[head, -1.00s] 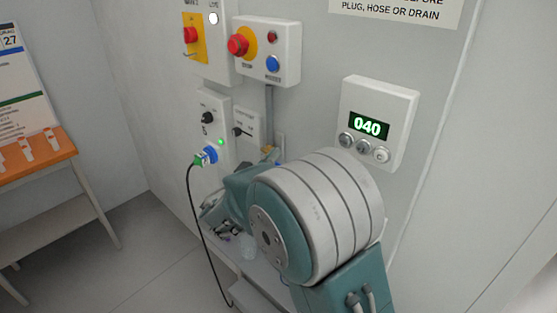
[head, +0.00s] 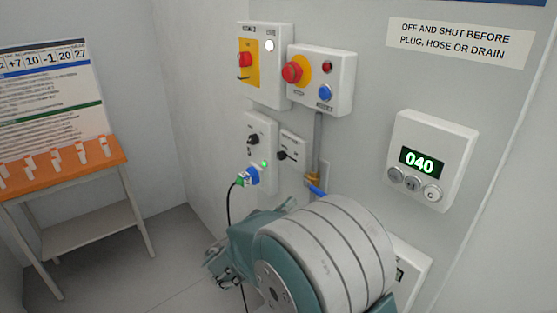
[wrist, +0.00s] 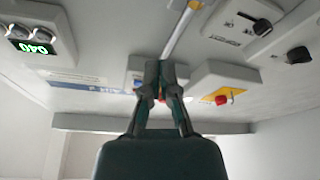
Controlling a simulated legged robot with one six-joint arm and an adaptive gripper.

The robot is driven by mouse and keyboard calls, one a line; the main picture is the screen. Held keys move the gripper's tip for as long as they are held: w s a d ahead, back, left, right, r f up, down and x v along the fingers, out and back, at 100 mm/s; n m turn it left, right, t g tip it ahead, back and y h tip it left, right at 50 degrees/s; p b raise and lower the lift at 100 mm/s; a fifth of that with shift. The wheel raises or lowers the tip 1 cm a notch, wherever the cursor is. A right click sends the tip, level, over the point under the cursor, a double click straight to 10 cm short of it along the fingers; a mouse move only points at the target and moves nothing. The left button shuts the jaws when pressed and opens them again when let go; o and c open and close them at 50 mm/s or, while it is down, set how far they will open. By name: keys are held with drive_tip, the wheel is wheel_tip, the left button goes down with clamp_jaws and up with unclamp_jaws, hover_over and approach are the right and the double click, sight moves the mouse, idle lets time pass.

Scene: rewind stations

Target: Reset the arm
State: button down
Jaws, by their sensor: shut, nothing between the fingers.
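My arm (head: 325,240) is folded in front of the wall, its large grey and teal joint filling the lower middle of the head view. My gripper (head: 214,268) is at its left, low in that view, partly hidden by the arm. In the wrist view my gripper (wrist: 160,68) points at the wall equipment, its dark fingers together with nothing between them. It appears apart from the wall boxes.
On the wall are a red stop button box (head: 320,80), a yellow switch box (head: 265,65), a socket with a green-and-blue plug (head: 248,177) and hanging cable, a blue-handled valve (head: 316,190) and a display reading 040 (head: 419,161). An orange-topped table (head: 65,165) stands left.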

drive_tip(key=s+d+g+y, duration=0.3)
drive_tip(key=s+d+g, duration=0.9)
drive_tip(key=d, duration=0.4)
drive_tip(key=s+a+n+t+y, duration=0.1)
drive_tip(key=s+a+n+y, duration=0.1)
drive_tip(key=s+y, duration=0.4)
drive_tip(key=s+a+n+t+y, duration=0.2)
drive_tip(key=s+a+n+y, duration=0.1)
drive_tip(key=s+y, duration=0.4)
drive_tip(key=shift+s+a+f, duration=0.25)
drive_tip(key=shift+s+f, duration=0.05)
drive_tip(key=shift+s, duration=0.2)
